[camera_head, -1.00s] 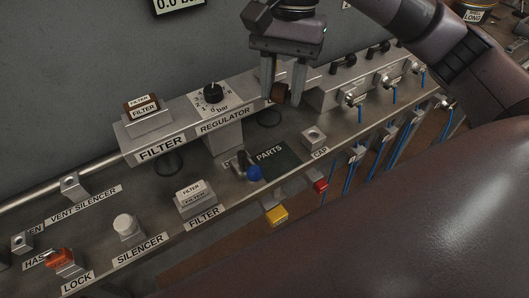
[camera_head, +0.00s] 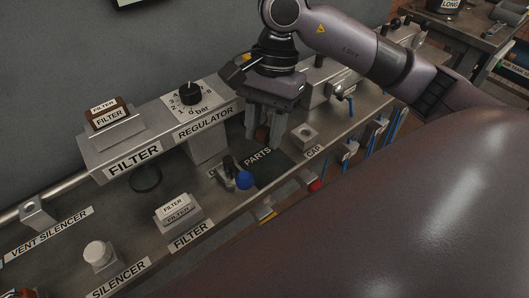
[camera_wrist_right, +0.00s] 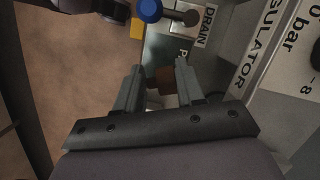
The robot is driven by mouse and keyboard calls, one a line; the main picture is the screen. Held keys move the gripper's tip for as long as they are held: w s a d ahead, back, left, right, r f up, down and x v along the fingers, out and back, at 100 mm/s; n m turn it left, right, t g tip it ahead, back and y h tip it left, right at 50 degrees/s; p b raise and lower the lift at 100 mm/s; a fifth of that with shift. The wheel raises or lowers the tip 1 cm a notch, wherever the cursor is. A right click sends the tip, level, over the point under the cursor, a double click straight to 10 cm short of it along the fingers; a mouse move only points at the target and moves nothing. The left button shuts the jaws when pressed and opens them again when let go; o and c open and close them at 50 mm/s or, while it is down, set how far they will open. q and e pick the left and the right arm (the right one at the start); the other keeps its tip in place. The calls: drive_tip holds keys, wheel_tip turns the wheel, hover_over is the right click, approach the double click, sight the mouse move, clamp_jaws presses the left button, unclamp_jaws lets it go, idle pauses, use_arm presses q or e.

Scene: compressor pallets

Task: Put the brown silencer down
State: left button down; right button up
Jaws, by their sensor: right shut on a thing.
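The brown silencer (camera_head: 262,133) is held between the fingers of my right gripper (camera_head: 264,132), which points down just above the dark PARTS mat (camera_head: 272,172). In the right wrist view the silencer (camera_wrist_right: 158,80) shows as a small brown block between the two fingertips (camera_wrist_right: 157,72). I cannot tell whether it touches the mat. A white silencer (camera_head: 98,255) stands behind the SILENCER label at the lower left. My left gripper is not in view.
A blue-knobbed drain lever (camera_head: 243,180) stands just left of the mat. The CAP holder (camera_head: 305,137) is to its right. The regulator block (camera_head: 190,95) is behind and left. A red button (camera_head: 315,185) sits at the bench's front edge.

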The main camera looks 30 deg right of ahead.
wheel_tip(320, 180, down, 7)
drive_tip(key=shift+r, duration=0.2)
idle(0.3)
drive_tip(key=shift+f+b, duration=0.2)
drive_tip(key=shift+b, duration=0.2)
drive_tip(key=o, duration=1.1)
drive_tip(key=shift+r, duration=0.1)
drive_tip(key=shift+r+p, duration=0.15)
drive_tip(key=shift+p, duration=0.15)
drive_tip(key=v, duration=1.2)
